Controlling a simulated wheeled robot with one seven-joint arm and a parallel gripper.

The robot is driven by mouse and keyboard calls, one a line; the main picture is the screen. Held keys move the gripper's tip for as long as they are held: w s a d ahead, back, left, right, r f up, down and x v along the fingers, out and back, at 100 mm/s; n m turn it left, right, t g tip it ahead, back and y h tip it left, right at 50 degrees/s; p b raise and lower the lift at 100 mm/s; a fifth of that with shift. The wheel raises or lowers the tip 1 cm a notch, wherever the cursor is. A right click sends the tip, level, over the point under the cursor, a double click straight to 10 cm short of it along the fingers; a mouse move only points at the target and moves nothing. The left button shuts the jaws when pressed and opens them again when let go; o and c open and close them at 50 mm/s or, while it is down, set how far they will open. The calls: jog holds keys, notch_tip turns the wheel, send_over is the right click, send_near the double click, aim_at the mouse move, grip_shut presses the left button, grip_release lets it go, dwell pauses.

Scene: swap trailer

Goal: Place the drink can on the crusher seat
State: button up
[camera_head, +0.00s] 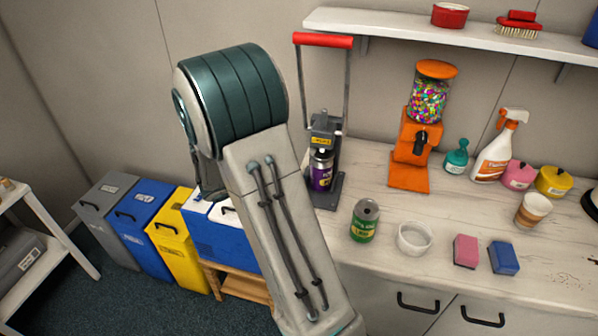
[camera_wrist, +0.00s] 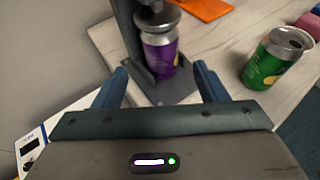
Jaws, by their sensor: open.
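A purple drink can (camera_head: 321,176) stands upright on the seat of the can crusher (camera_head: 326,128), below its press head. The crusher has a red handle bar at the top. In the wrist view the purple can (camera_wrist: 160,54) stands on the dark crusher base (camera_wrist: 176,88). My gripper (camera_wrist: 163,80) is open, with its blue fingers apart in front of the crusher and nothing held between them. A green can (camera_head: 365,222) stands on the counter right of the crusher; it also shows at the right in the wrist view (camera_wrist: 274,60). In the head view my gripper is hidden behind my arm.
The counter (camera_head: 450,210) also holds an orange candy dispenser (camera_head: 411,150), a white ring-shaped dish (camera_head: 414,238), pink (camera_head: 466,251) and blue (camera_head: 503,257) sponges, a paper cup (camera_head: 532,211) and a spray bottle (camera_head: 497,150). Bins stand on the floor at left.

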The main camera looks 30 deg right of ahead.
jog(key=s+a+r+m+t+y, duration=0.1)
jog(key=s+a+r+m+y, duration=0.3)
jog(key=s+a+m, duration=0.5)
jog(key=s+a+r+m+y, duration=0.4)
jog(key=s+a+m+y, duration=0.5)
jog(key=s+a+m, duration=0.1)
jog(key=shift+s+t, duration=0.2)
jog(key=shift+t, duration=0.2)
jog(key=shift+d, duration=0.1)
